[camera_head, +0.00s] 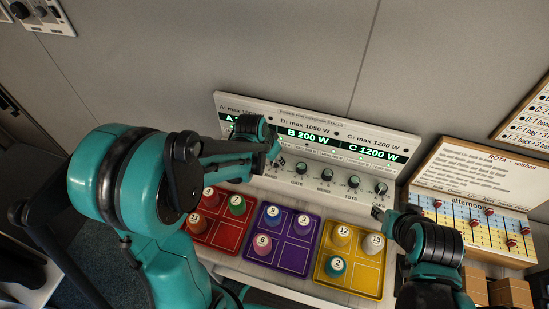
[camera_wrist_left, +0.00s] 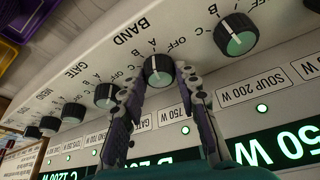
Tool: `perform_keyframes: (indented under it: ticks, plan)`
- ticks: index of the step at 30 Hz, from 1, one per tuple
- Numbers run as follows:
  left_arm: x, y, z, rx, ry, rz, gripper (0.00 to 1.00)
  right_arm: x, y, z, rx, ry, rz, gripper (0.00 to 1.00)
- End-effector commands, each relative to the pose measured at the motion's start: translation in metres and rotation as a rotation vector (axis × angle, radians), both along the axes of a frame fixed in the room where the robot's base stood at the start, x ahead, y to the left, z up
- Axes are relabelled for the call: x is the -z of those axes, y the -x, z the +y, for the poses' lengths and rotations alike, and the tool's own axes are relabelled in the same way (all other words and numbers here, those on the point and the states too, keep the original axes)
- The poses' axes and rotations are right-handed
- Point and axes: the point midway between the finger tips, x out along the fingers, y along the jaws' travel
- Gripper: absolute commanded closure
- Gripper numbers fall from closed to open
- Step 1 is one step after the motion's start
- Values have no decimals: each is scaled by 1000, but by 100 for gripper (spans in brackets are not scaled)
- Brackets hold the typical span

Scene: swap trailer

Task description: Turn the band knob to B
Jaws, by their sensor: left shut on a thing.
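The band knob (camera_wrist_left: 158,70) is a dark round knob with a pale green face, under the upside-down BAND label in the left wrist view. The letters A and B are printed beside it. I cannot tell for certain which mark its pointer meets. My left gripper (camera_wrist_left: 159,82) is closed around the knob, one finger on each side. In the head view my left gripper (camera_head: 275,154) reaches the panel at the left end of the visible knob row and hides the band knob. My right gripper (camera_head: 378,212) is below the rightmost knob, apart from it; its opening is unclear.
The white panel (camera_head: 230,103) has green displays and several other knobs, including the gate knob (camera_head: 300,169). Below it are red (camera_head: 226,245), purple (camera_head: 284,266) and yellow (camera_head: 340,290) trays with numbered cups. A rota board (camera_head: 470,175) stands at the right.

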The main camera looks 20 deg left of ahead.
Motion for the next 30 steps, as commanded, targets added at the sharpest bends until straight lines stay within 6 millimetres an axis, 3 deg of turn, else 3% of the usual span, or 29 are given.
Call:
perform_keyframes:
  ticks: [18,30]
  plan:
    - [0,1,-4,-445,-1,0,98,6,0,0,0,0,0,60]
    - [0,0,-4,-552,0,0,98,7,0,0,0,0,0,60]
